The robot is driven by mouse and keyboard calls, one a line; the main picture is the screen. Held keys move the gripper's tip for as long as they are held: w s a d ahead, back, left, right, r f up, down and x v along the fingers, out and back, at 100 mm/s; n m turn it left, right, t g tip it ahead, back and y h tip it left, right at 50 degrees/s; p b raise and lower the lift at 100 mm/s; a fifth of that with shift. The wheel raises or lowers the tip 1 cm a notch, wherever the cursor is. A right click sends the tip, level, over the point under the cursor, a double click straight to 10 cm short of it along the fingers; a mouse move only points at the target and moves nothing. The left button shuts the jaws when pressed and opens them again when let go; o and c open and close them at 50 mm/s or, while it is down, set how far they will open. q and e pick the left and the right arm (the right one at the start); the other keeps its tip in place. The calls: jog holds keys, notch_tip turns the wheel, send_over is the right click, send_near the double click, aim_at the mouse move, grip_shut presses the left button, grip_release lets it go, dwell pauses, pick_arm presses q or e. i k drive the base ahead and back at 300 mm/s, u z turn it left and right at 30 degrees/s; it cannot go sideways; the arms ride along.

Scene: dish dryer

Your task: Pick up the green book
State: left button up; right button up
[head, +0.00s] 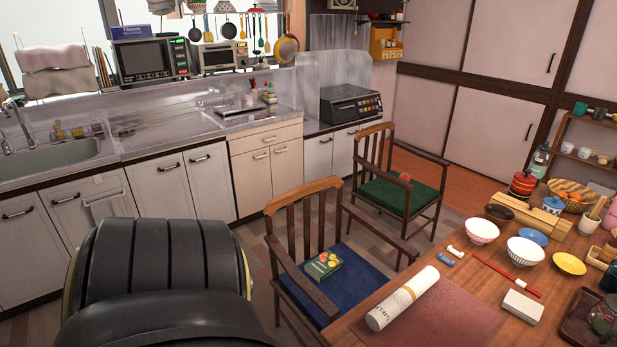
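The green book (324,265) is small, with a red and yellow picture on its cover. It lies on the blue seat cushion of the nearer wooden chair (306,208), below the backrest and beside an armrest. Nothing covers it from this view. Neither of my grippers shows in the head view. A large dark rounded shape fills the lower left, and it does not reach the book.
The wooden table (366,335) stands right of the chair, with a rolled paper (402,298), bowls and red chopsticks on it. A second chair with a green cushion (398,195) stands behind. Kitchen cabinets (180,186) line the back left.

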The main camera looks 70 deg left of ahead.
aim_at(326, 264)
jog(key=u, duration=2)
